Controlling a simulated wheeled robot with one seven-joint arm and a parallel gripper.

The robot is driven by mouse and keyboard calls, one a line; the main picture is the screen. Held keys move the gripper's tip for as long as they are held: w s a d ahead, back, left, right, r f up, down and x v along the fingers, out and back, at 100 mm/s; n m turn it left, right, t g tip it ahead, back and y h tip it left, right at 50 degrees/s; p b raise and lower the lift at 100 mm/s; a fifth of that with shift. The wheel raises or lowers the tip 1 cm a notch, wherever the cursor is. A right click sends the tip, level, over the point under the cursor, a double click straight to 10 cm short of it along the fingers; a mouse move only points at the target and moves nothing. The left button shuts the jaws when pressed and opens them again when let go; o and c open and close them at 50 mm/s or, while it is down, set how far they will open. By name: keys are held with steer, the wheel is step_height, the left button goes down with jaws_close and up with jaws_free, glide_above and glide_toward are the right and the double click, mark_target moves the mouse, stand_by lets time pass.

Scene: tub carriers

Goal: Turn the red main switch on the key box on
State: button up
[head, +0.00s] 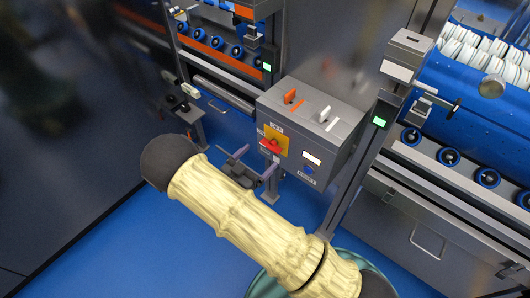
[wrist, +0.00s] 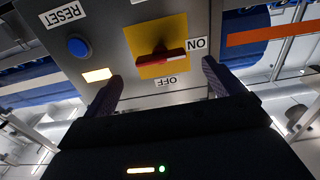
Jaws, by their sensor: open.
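The key box (head: 325,120) is a grey cabinet in the middle of the head view. Its red main switch (head: 270,146) sits on a yellow plate on the front face; in the wrist view, upside down, the switch (wrist: 160,58) lies lengthwise with one end toward the ON label (wrist: 197,43). The OFF label (wrist: 166,81) is below it there. My gripper (head: 254,161) is in front of the switch; in the wrist view its two purple fingers (wrist: 161,70) are spread wide and empty. They appear apart from the switch; the exact gap to the panel cannot be told.
A blue button (wrist: 78,46) beside a RESET label and a lit white lamp (wrist: 97,75) share the panel. Roller racks flank the box; blue floor (head: 120,225) is clear at left.

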steer(key=v, duration=1.2)
steer(key=shift+b, duration=0.4)
steer(key=w+d+r+n+g+y, duration=0.1)
steer(key=w+d+r+g+y, duration=0.15)
steer(key=w+y, duration=0.35)
steer(key=w+d+r+n+g+y, duration=0.2)
steer(key=w+d+r+y, duration=0.2)
steer(key=w, duration=0.4)
steer(key=s+d+r+n+g+y, duration=0.15)
steer(key=s+d+r+g, duration=0.25)
steer(key=s+d, duration=0.6)
steer(key=s+d+r+n+g+h, duration=0.1)
steer(key=s+d+r+n+g, duration=0.25)
steer(key=s+d, duration=0.6)
step_height(320, 180, up, 13)
steer(key=p, duration=1.3)
steer(key=shift+w+d+m, duration=0.15)
steer(key=shift+w+m, duration=0.15)
steer(key=shift+w, duration=0.15)
